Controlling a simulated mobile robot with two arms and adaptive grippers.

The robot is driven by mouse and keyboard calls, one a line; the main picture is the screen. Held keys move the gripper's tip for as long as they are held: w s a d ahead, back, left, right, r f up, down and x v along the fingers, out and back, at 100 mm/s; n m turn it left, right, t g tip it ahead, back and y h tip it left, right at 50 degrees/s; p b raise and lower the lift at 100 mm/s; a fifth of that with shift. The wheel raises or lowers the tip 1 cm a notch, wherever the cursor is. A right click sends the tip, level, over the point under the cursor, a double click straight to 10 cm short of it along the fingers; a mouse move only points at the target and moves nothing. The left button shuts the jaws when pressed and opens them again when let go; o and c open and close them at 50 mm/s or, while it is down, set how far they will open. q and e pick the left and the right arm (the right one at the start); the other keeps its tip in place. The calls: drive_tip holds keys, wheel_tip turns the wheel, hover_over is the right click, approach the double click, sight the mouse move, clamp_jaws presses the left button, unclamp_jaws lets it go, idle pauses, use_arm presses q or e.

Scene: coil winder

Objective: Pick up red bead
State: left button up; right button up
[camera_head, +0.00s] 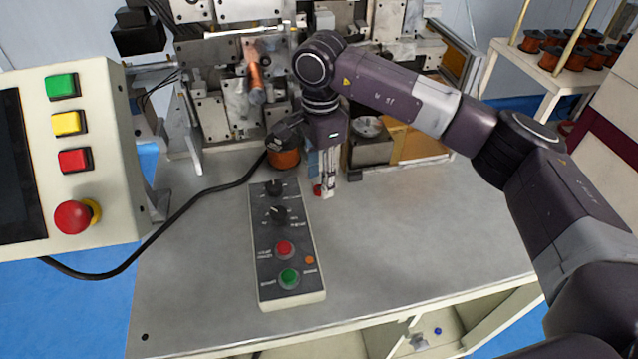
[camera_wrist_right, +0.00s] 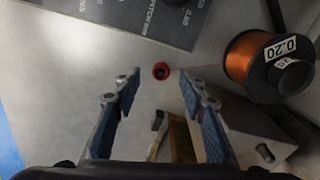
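The red bead (camera_wrist_right: 160,71) is a small red ring with a dark hole, lying on the grey metal table. In the wrist view it shows between and just beyond the fingertips of my right gripper (camera_wrist_right: 160,82), which is open and empty. In the head view the bead (camera_head: 317,190) is a small red spot just left of the right gripper's (camera_head: 327,190) fingertips, partly hidden by them. The gripper points down close to the tabletop. I cannot tell whether a finger touches the bead. My left gripper is not in view.
A control box (camera_head: 287,250) with knobs and buttons lies left of the gripper. A copper wire spool (camera_wrist_right: 257,58) labelled 0.20 stands close by. A metal block with a dial (camera_head: 368,127) is behind right. The winding machine (camera_head: 215,100) stands behind. The table's right front is clear.

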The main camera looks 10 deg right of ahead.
drive_tip(key=shift+w+f, duration=0.1)
drive_tip(key=shift+f, duration=1)
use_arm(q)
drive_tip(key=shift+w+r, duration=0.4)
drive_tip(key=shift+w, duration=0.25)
use_arm(e)
drive_tip(key=c, duration=0.8)
use_arm(q)
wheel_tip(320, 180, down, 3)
drive_tip(key=b, duration=0.3)
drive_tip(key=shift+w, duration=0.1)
use_arm(e)
wheel_tip(320, 180, up, 20)
